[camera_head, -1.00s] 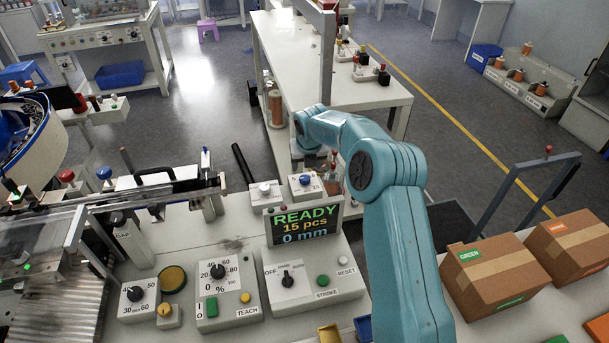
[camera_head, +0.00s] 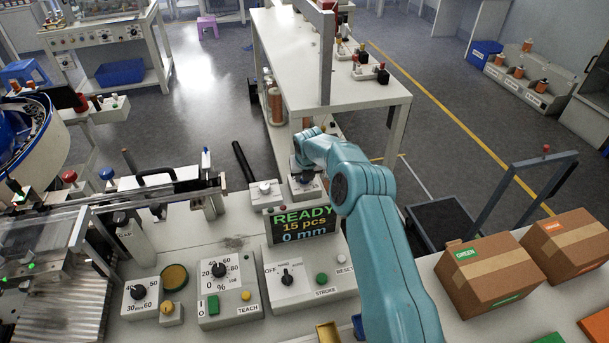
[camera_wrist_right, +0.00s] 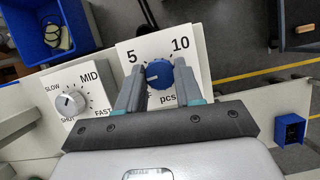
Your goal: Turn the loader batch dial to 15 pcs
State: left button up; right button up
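The loader batch dial is a blue knob (camera_wrist_right: 160,74) on a white plate marked 5, 10 and pcs, in the right wrist view. Its white mark points left; the rest of the scale is hidden by my fingers. My right gripper (camera_wrist_right: 161,82) is open, with one finger on each side of the knob; I cannot tell whether they touch it. In the head view my right gripper (camera_head: 304,166) is over the dial box (camera_head: 309,193) and mostly hides the knob. The display (camera_head: 303,225) reads READY, 15 pcs, 0 mm. My left gripper is out of view.
A second dial (camera_wrist_right: 70,102), marked SLOW, MID and FAST, stands left of the batch dial. In the head view a control panel (camera_head: 325,297) with a knob and buttons lies in front. Cardboard boxes (camera_head: 490,272) stand to the right.

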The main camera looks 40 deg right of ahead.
jog(key=shift+f+m+b, duration=0.1)
jog(key=shift+m+b, duration=0.6)
jog(key=shift+b, duration=0.1)
jog(key=shift+w+a+m+g+h+b, duration=0.1)
jog(key=shift+m+g+h+b, duration=0.25)
jog(key=shift+m, duration=0.35)
jog(key=shift+m+g+h, duration=0.35)
jog(key=shift+m, duration=0.75)
jog(key=shift+m+g, duration=0.4)
jog(key=shift+m, duration=0.9)
jog(key=shift+w+r, duration=0.1)
jog(key=shift+r, duration=0.1)
jog(key=o, duration=1)
jog(key=shift+a, duration=0.1)
jog(key=shift+o, duration=0.2)
jog(key=shift+h, duration=0.3)
